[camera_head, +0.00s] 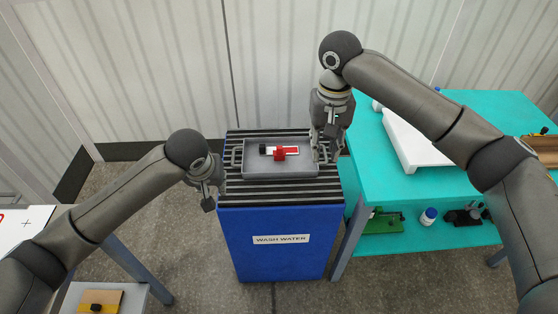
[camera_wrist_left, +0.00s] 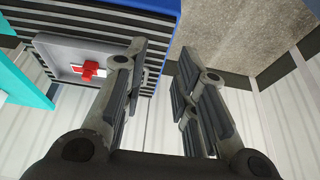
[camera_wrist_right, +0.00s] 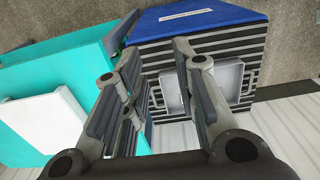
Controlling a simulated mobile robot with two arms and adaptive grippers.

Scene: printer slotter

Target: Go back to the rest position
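My right gripper (camera_head: 328,138) hangs just beside the right end of the grey tray (camera_head: 310,171), near its right handle. In the right wrist view its fingers (camera_wrist_right: 152,70) are spread, with nothing between them in grip. My left gripper (camera_head: 210,200) is at the left side of the blue bin, a little left of the tray. In the left wrist view its fingers (camera_wrist_left: 160,70) are apart and empty. The tray lies on the dark slatted top of the blue bin (camera_head: 280,222), labelled "WASH WATER". A red and white piece with a black end (camera_head: 280,152) lies in the tray.
A turquoise table (camera_head: 380,180) stands at the right with a white board (camera_head: 410,140) on it. Its lower shelf holds a small bottle (camera_head: 429,215) and a green tool (camera_head: 383,222). A white table (camera_head: 25,225) is at the left. A pale wall (camera_head: 160,60) stands behind.

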